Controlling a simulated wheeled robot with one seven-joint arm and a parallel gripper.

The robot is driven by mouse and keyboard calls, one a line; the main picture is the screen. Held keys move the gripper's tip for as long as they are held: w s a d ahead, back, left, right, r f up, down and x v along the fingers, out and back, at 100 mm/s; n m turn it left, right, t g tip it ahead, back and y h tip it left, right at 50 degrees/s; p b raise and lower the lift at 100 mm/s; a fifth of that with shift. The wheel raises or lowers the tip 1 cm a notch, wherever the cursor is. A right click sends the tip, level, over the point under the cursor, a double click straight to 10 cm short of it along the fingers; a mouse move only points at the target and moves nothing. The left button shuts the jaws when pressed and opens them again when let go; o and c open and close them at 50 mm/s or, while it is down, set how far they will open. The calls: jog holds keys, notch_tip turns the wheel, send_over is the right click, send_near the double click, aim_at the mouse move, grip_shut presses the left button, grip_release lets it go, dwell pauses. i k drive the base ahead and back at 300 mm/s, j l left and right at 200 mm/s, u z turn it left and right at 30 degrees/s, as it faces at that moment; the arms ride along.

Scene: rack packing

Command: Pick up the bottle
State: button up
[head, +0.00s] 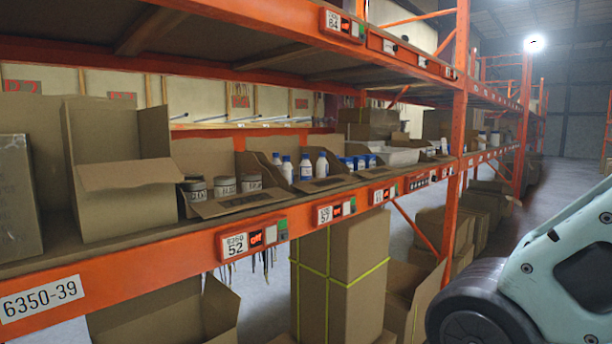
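Several white bottles stand in an open cardboard box on the middle shelf of the orange rack, near the picture's centre. One bottle (322,166) stands at the right of the group; others have blue parts, such as the bottle (288,169) and the bottle (305,167) beside it. The box's front edge hides their lower parts. My gripper is not in view. A pale arm link of mine with a dark joint fills the lower right, apart from the shelf.
The rack shelf (130,262) holds an open carton (122,190) at left, grey cans (224,186) and blue-lidded containers (362,162). An upper shelf (230,30) overhangs them. Strapped boxes (342,270) stand below. The aisle floor (560,185) at right is clear.

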aim_at(286, 170)
jog(key=i+l+u, duration=0.1)
jog(key=i+l, duration=0.15)
jog(key=i+l+u, duration=0.1)
jog(key=i+l, duration=0.15)
jog(key=l, duration=0.15)
jog(key=i+l+u, duration=0.1)
jog(key=l, duration=0.25)
jog(key=i, duration=0.1)
